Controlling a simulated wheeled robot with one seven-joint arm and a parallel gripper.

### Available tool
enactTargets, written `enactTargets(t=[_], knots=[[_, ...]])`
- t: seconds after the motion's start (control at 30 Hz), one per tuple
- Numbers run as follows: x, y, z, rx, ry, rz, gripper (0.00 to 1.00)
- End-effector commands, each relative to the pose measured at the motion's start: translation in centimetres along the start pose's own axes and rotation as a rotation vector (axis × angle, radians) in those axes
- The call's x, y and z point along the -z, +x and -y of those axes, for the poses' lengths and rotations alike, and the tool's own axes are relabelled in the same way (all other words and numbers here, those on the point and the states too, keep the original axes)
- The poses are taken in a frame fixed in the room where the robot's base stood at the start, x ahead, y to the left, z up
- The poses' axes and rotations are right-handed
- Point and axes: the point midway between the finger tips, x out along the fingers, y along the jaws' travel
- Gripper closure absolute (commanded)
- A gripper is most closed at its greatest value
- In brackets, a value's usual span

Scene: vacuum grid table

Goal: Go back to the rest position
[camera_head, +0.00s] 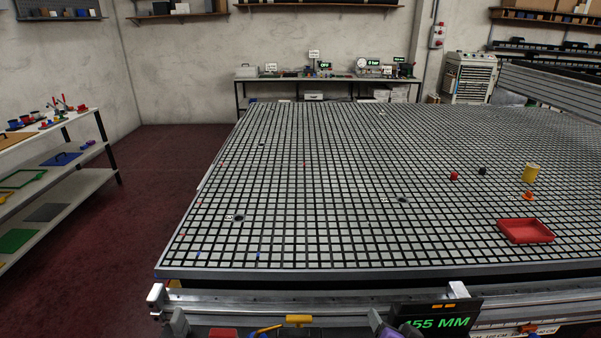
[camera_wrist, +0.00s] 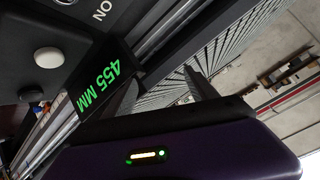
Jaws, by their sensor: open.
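My gripper (camera_wrist: 162,86) shows in the wrist view, with its two grey fingers apart and nothing seen between them. Its dark purple body fills the bottom of that view. The fingers point toward the side of the grid table, near the green 455 MM display (camera_wrist: 98,88). In the head view only a small purple part of my arm shows at the bottom edge, in front of the table's front rail. The vacuum grid table (camera_head: 300,220) lies beyond it.
On the table's right side are a red tray (camera_head: 526,231), a yellow cylinder (camera_head: 530,173), an orange piece (camera_head: 528,196), a red piece (camera_head: 454,176) and a black piece (camera_head: 482,171). The table's left half is mostly clear. Shelves (camera_head: 60,187) stand at left beyond open floor.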

Motion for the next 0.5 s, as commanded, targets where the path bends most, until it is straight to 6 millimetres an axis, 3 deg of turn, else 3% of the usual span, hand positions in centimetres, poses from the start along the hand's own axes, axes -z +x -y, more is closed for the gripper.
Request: enactTargets(t=[0.27, 0.5], knots=[[-2.5, -9.8, -1.9, 0.120, -0.260, -0.249, 0.33], [-4.3, -19.7, -2.8, 0.170, -0.412, -0.405, 0.33]])
